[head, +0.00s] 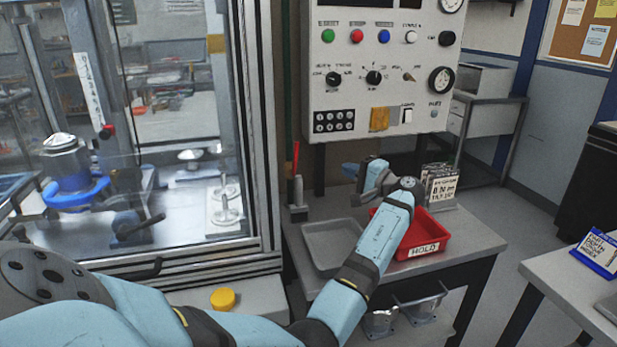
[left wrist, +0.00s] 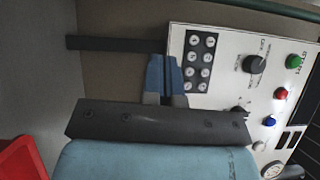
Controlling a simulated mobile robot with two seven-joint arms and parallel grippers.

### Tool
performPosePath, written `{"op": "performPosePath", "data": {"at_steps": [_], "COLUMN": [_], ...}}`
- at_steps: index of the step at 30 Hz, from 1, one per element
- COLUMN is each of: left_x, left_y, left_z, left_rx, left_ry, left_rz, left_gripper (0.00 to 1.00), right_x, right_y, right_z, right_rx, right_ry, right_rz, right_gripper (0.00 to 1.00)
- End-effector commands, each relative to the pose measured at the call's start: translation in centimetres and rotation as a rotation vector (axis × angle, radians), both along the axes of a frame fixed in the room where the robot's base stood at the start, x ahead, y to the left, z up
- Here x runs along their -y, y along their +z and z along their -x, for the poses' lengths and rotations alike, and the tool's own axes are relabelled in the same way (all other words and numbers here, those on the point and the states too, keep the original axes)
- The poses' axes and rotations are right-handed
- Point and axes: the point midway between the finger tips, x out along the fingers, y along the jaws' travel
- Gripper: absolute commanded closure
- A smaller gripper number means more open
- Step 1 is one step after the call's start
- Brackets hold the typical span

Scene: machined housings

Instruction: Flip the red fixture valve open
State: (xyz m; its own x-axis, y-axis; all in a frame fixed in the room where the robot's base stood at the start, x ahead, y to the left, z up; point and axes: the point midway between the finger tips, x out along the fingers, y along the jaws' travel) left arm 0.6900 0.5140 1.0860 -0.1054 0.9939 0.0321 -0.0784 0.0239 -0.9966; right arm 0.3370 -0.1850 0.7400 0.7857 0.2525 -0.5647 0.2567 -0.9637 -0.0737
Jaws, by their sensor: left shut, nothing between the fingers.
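The red fixture valve (head: 296,158) is a thin red lever standing about upright on a small grey body (head: 297,190). It is at the back left corner of the small table, beside the glass enclosure. My left gripper (head: 350,170) is to the right of the lever, apart from it, over the back of the table. Its blue fingers point left in the head view. They also show in the left wrist view (left wrist: 163,75), closed together and empty. The valve does not show in the left wrist view. My right gripper is in neither view.
A grey tray (head: 322,262) and a red HOLD bin (head: 440,236) sit on the table under my left arm. Printed cards (head: 440,182) stand behind the bin. A control panel (head: 335,55) hangs above. The glass enclosure (head: 262,130) borders the left side.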

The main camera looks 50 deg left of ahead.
Motion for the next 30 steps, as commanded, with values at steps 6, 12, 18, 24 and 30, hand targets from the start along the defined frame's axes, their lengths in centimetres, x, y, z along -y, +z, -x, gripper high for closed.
{"op": "performPosePath", "data": {"at_steps": [6, 12, 18, 24, 30], "left_x": [-1.1, -5.0, -9.3, -11.3, -12.1], "left_y": [0.2, 0.5, 0.7, 1.0, 1.1], "left_z": [-0.1, 0.4, 0.9, 2.9, 3.9], "left_rx": [-0.029, -0.027, -0.027, -0.025, -0.026], "left_ry": [0.005, 0.006, 0.006, 0.003, 0.003], "left_rz": [-0.034, -0.033, -0.032, -0.031, -0.031], "left_gripper": [1.0, 1.0, 1.0, 1.0, 1.0], "right_x": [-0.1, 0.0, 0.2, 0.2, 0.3], "right_y": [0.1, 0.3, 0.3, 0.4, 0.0], "right_z": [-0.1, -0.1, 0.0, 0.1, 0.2], "right_rx": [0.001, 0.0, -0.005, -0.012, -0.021], "right_ry": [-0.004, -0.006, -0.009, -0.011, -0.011], "right_rz": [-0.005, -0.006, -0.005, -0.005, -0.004], "right_gripper": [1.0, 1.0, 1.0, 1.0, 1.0]}}
